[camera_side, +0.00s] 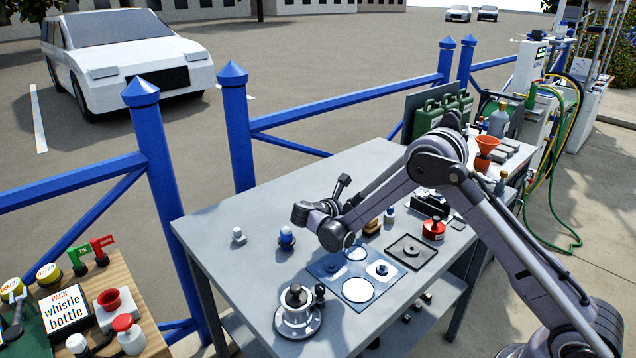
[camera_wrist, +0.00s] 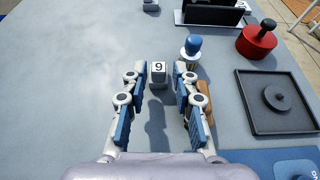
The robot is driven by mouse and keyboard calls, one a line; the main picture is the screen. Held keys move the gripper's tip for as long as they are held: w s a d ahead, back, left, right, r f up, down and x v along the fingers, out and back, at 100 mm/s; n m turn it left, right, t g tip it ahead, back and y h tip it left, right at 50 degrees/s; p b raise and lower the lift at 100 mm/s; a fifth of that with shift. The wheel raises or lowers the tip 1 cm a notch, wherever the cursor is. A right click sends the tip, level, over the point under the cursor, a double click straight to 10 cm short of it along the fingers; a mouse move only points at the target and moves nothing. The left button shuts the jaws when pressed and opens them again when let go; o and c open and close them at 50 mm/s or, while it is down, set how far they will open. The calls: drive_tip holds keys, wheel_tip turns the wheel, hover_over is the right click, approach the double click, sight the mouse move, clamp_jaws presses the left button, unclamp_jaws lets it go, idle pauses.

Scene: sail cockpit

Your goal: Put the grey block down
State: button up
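A small grey block (camera_wrist: 158,76) with a white top marked with a black 9 is between my fingertips in the wrist view. My gripper (camera_wrist: 161,74) is open around it. A strip of table shows between the block and the right finger; the left finger is very close, and I cannot tell whether it touches. The block looks upright and at or very near the tabletop. In the side view this block is hidden behind my arm. Another grey block (camera_side: 239,236) stands alone on the left part of the grey table (camera_side: 215,215).
A red pot (camera_wrist: 257,40) and a black tray (camera_wrist: 243,98) are farther right. A blue mat (camera_wrist: 250,157) is at lower right. The tabletop left of my gripper is clear.

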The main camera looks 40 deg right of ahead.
drive_tip(key=x, duration=0.3)
drive_tip(key=shift+d+f, duration=0.2)
drive_tip(key=shift+d, duration=0.15)
drive_tip(key=shift+c, duration=0.4)
clamp_jaws()
drive_tip(key=shift+r, duration=0.15)
